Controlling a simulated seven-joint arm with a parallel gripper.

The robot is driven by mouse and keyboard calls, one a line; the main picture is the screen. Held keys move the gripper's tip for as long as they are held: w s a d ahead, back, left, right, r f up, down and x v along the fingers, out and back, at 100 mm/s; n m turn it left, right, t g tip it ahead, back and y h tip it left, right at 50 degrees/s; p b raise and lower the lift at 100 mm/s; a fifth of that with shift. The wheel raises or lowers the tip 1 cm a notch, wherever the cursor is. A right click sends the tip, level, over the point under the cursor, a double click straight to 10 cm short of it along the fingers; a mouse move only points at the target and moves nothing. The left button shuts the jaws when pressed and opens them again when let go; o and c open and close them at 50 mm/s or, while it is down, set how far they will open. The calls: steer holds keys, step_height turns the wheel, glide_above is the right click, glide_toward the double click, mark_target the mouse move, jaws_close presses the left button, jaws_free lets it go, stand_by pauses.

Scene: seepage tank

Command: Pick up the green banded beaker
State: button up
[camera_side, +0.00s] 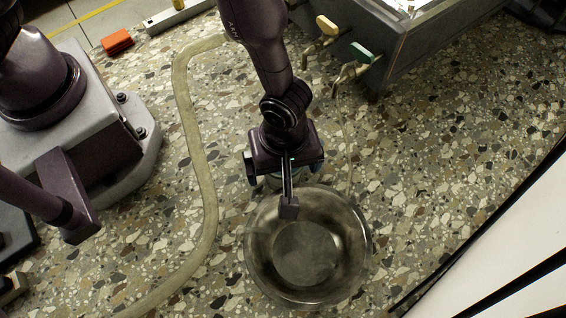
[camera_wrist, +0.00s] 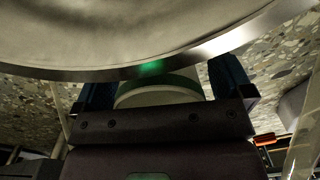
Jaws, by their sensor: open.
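The green banded beaker (camera_wrist: 158,95) shows in the wrist view as a pale round vessel with a green band, between the two dark blue fingers of my gripper (camera_wrist: 163,88). A gap shows beside it, and my gripper is open around it. In the side view, my gripper (camera_side: 284,166) points down just behind the metal bowl. Only a small pale part of the beaker (camera_side: 273,182) shows there below it; my wrist hides the rest.
A large metal bowl (camera_side: 355,262) stands right in front of the beaker; its rim (camera_wrist: 120,74) fills the top of the wrist view. A pale hose (camera_side: 207,170) runs along the left. A tank with yellow and green taps (camera_side: 361,53) stands at the back right.

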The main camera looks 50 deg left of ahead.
steer(key=c, duration=1.1)
steer(key=shift+r, duration=0.2)
